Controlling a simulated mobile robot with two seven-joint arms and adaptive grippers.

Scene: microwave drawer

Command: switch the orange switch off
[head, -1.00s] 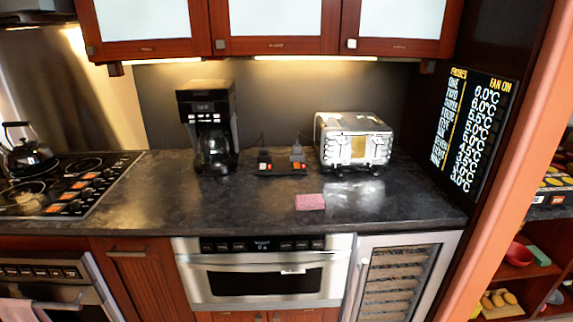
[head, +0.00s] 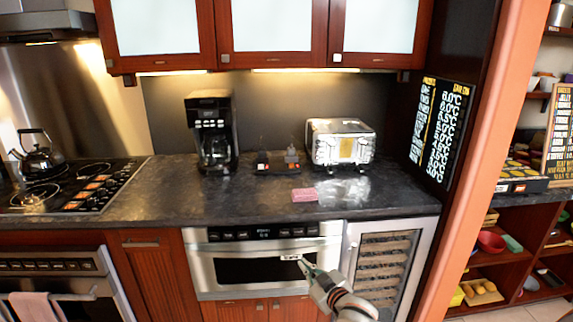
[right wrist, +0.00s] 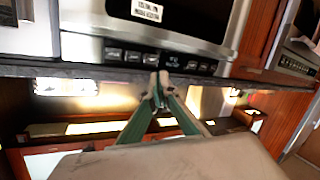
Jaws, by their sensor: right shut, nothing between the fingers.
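A dark switch block (head: 277,168) with small orange-red switches (head: 262,168) sits on the counter between the coffee maker and the toaster. The switches are too small to tell whether they are on or off. My right gripper (head: 304,262) is shut and empty, low in front of the drawer microwave and below the counter top. It is well short of the switch block. In the right wrist view, its green-sided fingers (right wrist: 159,80) meet at the tips, with the counter edge and microwave panel beyond. My left gripper is not in view.
A black coffee maker (head: 212,132) stands left of the switch block and a chrome toaster (head: 340,145) right of it. A pink sponge (head: 304,195) lies nearer the front of the counter (head: 235,205). The counter's front edge stands between my right gripper and the switches.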

